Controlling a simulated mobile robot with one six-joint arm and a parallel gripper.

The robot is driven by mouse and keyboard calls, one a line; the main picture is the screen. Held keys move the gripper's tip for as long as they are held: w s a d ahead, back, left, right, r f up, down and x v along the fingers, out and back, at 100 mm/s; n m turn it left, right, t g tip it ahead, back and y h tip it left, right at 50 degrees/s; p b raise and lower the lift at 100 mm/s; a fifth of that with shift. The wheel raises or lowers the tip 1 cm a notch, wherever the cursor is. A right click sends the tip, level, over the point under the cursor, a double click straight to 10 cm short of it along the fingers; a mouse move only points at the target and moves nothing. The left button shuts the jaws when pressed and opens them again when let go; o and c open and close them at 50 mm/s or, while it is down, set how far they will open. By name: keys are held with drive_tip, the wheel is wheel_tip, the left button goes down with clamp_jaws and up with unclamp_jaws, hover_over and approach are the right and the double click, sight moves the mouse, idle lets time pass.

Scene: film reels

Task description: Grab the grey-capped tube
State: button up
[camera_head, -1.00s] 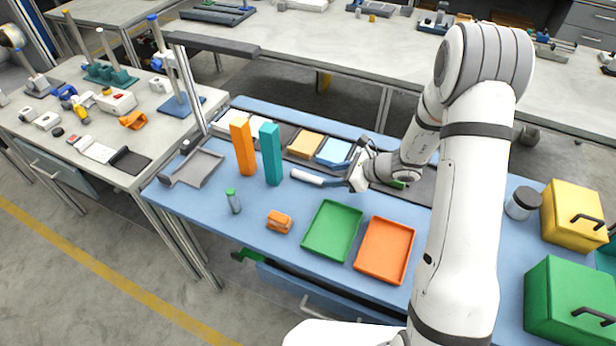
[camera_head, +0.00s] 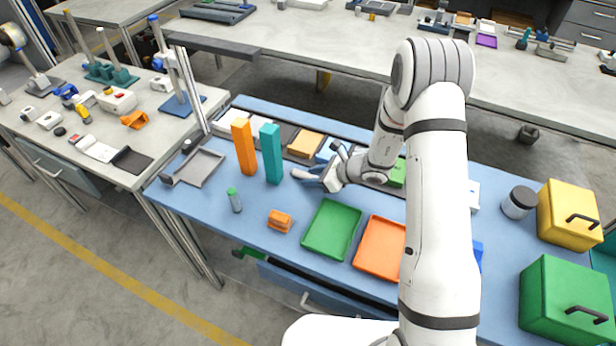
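A pale, slim tube-like thing (camera_head: 302,174) lies on the blue workbench, right of the teal block. Its right end is hidden by my gripper, and I cannot make out a grey cap. My gripper (camera_head: 326,168) is low over the bench at that right end. Its fingers look spread apart, one toward the back and one toward the front, with nothing clearly held between them. A second tube (camera_head: 235,203), greyish with a green cap, stands upright at the front left.
An orange block (camera_head: 243,146) and a teal block (camera_head: 271,153) stand tall left of my gripper. A green tray (camera_head: 331,229), an orange tray (camera_head: 380,250) and an orange clamp-like part (camera_head: 280,221) lie in front. A dark-lidded jar (camera_head: 518,203) stands at right.

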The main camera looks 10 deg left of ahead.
clamp_jaws()
idle(1.1)
